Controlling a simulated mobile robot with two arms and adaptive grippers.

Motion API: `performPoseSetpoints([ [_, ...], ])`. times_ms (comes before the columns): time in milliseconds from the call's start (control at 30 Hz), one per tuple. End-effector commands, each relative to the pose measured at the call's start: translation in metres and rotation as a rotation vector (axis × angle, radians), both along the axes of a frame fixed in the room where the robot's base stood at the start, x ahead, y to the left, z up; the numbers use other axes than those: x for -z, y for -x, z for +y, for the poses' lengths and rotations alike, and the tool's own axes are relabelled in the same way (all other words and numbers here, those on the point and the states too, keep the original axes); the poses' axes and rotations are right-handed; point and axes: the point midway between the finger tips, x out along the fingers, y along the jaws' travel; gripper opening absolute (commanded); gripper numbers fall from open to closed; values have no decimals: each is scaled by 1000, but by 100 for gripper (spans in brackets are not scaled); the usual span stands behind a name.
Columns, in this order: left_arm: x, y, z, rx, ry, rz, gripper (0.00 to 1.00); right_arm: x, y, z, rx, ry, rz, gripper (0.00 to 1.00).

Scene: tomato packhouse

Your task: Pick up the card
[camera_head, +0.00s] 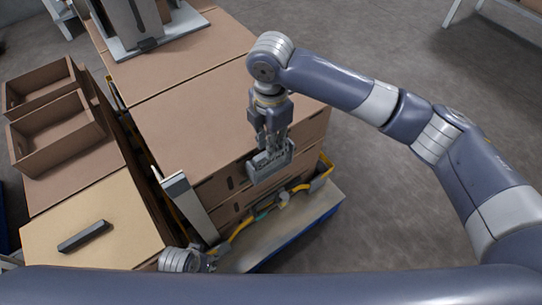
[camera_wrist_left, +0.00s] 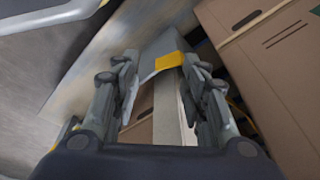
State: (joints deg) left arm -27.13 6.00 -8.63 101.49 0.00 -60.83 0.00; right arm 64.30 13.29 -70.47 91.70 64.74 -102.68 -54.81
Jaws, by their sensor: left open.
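I cannot make out a card for certain. In the left wrist view, a small yellow piece (camera_wrist_left: 168,61) with a pale sheet-like edge shows between and beyond the fingertips of my left gripper (camera_wrist_left: 160,72). Those fingers are open, with a pale grey upright post (camera_wrist_left: 167,112) seen between them. In the head view my left gripper (camera_head: 205,258) is low beside the cardboard stack, partly hidden by my own arm. The pale post (camera_head: 190,208) stands just above it. My right gripper (camera_head: 270,160) points down at the front edge of the stack; its fingers are too unclear to judge.
Large cardboard boxes (camera_head: 215,105) fill the middle. Open cartons (camera_head: 58,135) stand at the left. A dark bar (camera_head: 84,236) lies on a tan surface (camera_head: 50,222). Yellow-edged parts (camera_head: 322,175) sit on a low platform (camera_head: 300,225).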

Motion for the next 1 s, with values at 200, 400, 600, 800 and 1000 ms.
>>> performPoseSetpoints([
  [200, -24, -7, 0, -2, 1, -16, 40, 31, 1, -1, 1, 0, 1, 20],
  [400, -32, -8, 0, -3, 1, -18, 40, 39, 1, -1, 1, 1, 1, 20],
  [600, -32, -8, 0, -3, 1, -17, 40, 39, 1, -1, 1, 0, 0, 11],
  [800, -32, -8, -1, -3, 1, -18, 40, 38, 1, -1, 0, 0, 0, 0],
  [1000, -33, -9, -1, -3, 1, -18, 40, 37, 1, -1, 0, 0, 0, 0],
])
